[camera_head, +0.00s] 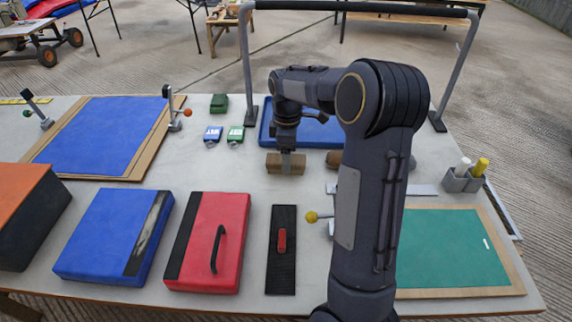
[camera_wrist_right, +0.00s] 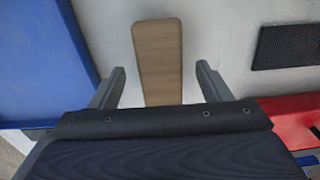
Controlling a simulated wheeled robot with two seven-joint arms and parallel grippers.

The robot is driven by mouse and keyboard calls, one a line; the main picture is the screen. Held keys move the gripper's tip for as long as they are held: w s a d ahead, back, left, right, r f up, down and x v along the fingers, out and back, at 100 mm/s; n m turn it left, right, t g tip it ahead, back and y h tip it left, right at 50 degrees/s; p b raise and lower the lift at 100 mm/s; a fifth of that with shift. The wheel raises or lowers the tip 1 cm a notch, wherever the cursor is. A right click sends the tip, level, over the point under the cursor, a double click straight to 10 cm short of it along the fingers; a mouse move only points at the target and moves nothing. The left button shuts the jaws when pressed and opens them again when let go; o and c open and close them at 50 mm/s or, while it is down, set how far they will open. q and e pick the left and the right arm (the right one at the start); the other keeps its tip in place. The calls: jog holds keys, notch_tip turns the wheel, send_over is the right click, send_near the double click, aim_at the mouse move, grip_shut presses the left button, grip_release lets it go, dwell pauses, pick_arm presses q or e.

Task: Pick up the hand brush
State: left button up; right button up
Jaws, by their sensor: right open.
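A wooden block-shaped thing (camera_head: 286,163), which I take to be the hand brush, lies on the grey table near the blue tray. No bristles show, so I cannot be sure of it. My right gripper (camera_head: 286,150) is right above it, pointing down. In the right wrist view the same wooden piece (camera_wrist_right: 158,55) lies between the two open fingers of my right gripper (camera_wrist_right: 160,75), with a gap on each side. I cannot tell whether the fingers reach down to its level. My left gripper is not in view.
A blue tray (camera_head: 265,135) lies just behind, under a metal frame (camera_head: 247,70). A second brown thing (camera_head: 334,158) is partly hidden by my right arm. A black board with a red handle (camera_head: 282,270) and a red case (camera_head: 225,245) lie in front.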

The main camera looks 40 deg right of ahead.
notch_tip(320, 180, down, 3)
jog(key=shift+r, duration=0.2)
jog(key=c, duration=1.1)
jog(key=shift+r, duration=0.55)
notch_tip(320, 180, up, 2)
jog(key=shift+r, duration=0.15)
jog(key=s+a+r, duration=0.3)
jog(key=s+a+r+p, duration=0.1)
jog(key=s+a+r, duration=0.2)
jog(key=a, duration=0.1)
jog(key=s+a+r, duration=0.2)
jog(key=a+r, duration=0.1)
jog(key=a, duration=0.1)
jog(key=shift+s+r, duration=0.35)
jog(key=shift+s, duration=0.05)
